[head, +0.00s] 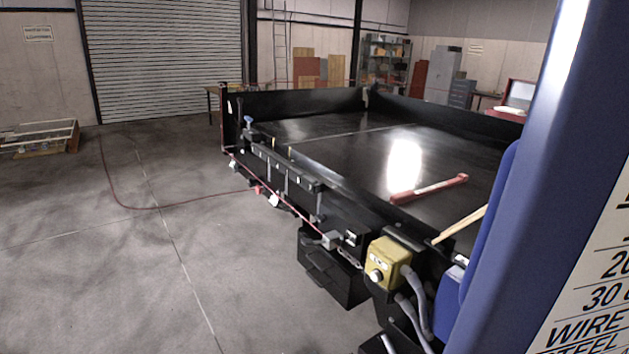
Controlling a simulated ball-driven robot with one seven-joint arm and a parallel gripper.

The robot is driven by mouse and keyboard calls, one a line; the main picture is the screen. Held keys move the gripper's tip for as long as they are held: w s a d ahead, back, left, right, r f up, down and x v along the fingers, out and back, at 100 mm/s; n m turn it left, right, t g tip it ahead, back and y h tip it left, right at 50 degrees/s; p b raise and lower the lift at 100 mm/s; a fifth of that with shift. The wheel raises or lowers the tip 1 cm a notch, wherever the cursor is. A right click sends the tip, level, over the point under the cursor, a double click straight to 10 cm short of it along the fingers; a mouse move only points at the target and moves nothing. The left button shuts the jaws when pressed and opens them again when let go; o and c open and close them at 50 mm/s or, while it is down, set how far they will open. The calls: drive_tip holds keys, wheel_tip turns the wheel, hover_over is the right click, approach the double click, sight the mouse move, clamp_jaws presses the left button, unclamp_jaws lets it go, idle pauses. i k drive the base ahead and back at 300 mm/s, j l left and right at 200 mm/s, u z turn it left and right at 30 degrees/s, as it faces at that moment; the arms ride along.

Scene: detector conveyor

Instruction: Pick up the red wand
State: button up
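The red wand (430,189) lies on the dark, glossy conveyor bed (340,150), right of the picture's middle. It is a thin rod with thicker red ends, lying at a slant, its right end farther away. A bright reflection shows on the bed just behind it. Nothing covers the wand. My gripper does not show in this view, so its opening and its place relative to the wand cannot be seen.
A tall blue post (515,180) with a lettered panel fills the right side. A tan stick (460,225) and a yellow control box (388,262) are at the conveyor's near edge. A red cord (150,208) crosses the floor. Grey floor (110,270) at left is mostly clear.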

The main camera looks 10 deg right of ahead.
sight(404, 197)
drive_tip(key=i+j+u, duration=0.1)
drive_tip(key=u, duration=0.25)
drive_tip(key=i+u, duration=0.2)
drive_tip(key=u, duration=0.2)
drive_tip(key=i+j+u, duration=0.1)
drive_tip(key=u, duration=0.25)
drive_tip(key=i+j+z, duration=0.1)
drive_tip(key=i, duration=0.4)
drive_tip(key=i+j, duration=0.1)
drive_tip(key=i, duration=0.4)
drive_tip(key=i+z, duration=0.1)
drive_tip(key=z, duration=0.35)
drive_tip(key=i+z, duration=0.1)
drive_tip(key=z, duration=0.35)
drive_tip(key=i+j+z, duration=0.1)
drive_tip(key=z, duration=0.35)
drive_tip(key=i+j+z, duration=0.1)
drive_tip(key=z, duration=0.35)
drive_tip(key=j+z, duration=0.1)
drive_tip(key=z, duration=0.35)
drive_tip(key=i+j+z, duration=0.1)
drive_tip(key=z, duration=0.35)
